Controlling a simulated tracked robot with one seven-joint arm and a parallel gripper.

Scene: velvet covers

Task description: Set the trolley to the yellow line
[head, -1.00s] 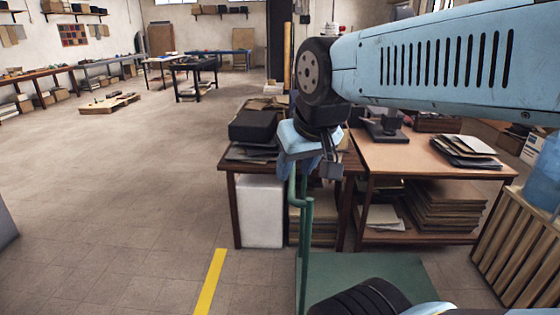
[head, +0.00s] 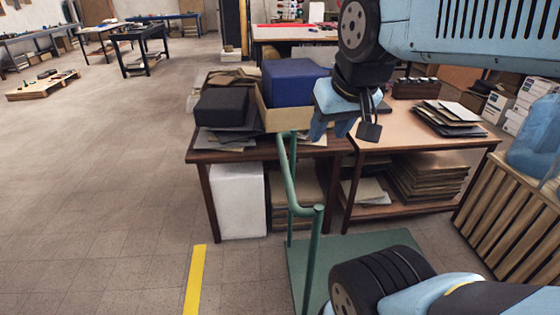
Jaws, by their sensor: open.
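The trolley is a flat green deck (head: 352,258) on the floor with a green tubular handle (head: 290,185) at its left side. The yellow line (head: 195,280) is a strip on the floor left of the trolley, with clear floor between them. My gripper (head: 343,132) is open and empty. It appears above and to the right of the handle, apart from it in the picture. My arm hides part of the deck's front, and the trolley's wheels do not show.
Behind the trolley stand a table (head: 335,145) with a blue block in a box (head: 290,82), and a table with stacked boards (head: 440,152). A slatted wooden crate (head: 510,215) stands at right. Open floor (head: 100,190) lies left.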

